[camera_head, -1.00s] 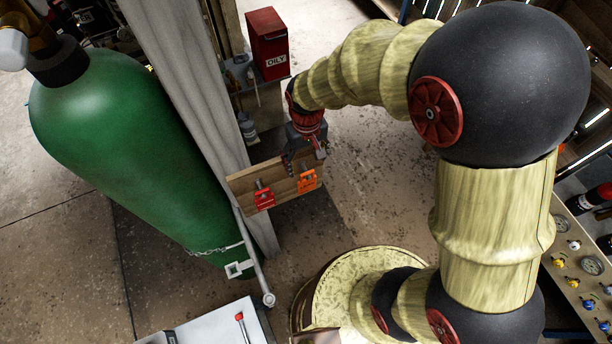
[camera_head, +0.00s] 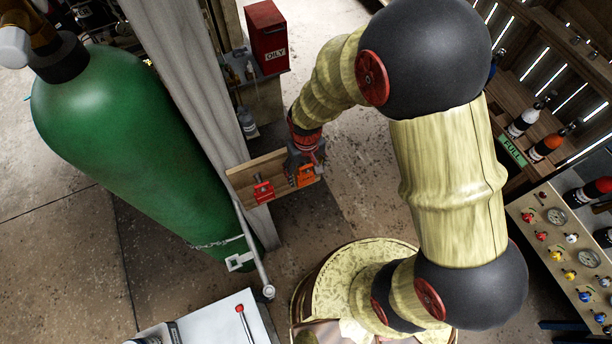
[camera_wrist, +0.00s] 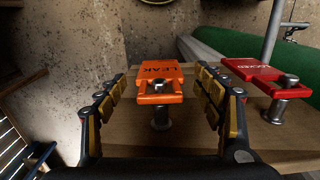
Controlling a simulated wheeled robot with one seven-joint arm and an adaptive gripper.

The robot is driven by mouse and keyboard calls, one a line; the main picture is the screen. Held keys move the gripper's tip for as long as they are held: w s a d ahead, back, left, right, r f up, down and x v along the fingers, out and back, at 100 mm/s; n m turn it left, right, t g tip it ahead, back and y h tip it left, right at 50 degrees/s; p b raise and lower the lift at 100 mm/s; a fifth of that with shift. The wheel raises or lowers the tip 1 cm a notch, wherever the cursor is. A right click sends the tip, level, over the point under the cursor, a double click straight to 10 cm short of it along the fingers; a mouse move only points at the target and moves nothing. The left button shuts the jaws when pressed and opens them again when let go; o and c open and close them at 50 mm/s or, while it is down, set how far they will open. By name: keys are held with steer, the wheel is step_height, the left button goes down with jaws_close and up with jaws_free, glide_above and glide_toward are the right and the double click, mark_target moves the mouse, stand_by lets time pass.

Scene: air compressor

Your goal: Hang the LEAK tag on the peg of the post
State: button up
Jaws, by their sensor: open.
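The orange LEAK tag (camera_wrist: 160,76) hangs on a metal peg (camera_wrist: 160,116) of a wooden board (camera_wrist: 190,133). The peg's head shows through the tag's slot. In the wrist view my gripper (camera_wrist: 162,86) is open, with one finger on each side of the tag and a gap on both sides. In the head view my gripper (camera_head: 306,163) is at the board's right end, and the orange tag (camera_head: 306,176) is partly hidden by it. I cannot tell which peg is the post's.
A red tag (camera_wrist: 252,70) hangs on a peg right of the orange one; it also shows in the head view (camera_head: 263,190). A green cylinder (camera_head: 120,150) and a grey column (camera_head: 190,90) stand left of the board. A red OILY box (camera_head: 267,40) is behind.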

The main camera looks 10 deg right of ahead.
steer(key=shift+c, duration=1.1)
steer(key=c, duration=1)
steer(key=shift+r, duration=0.1)
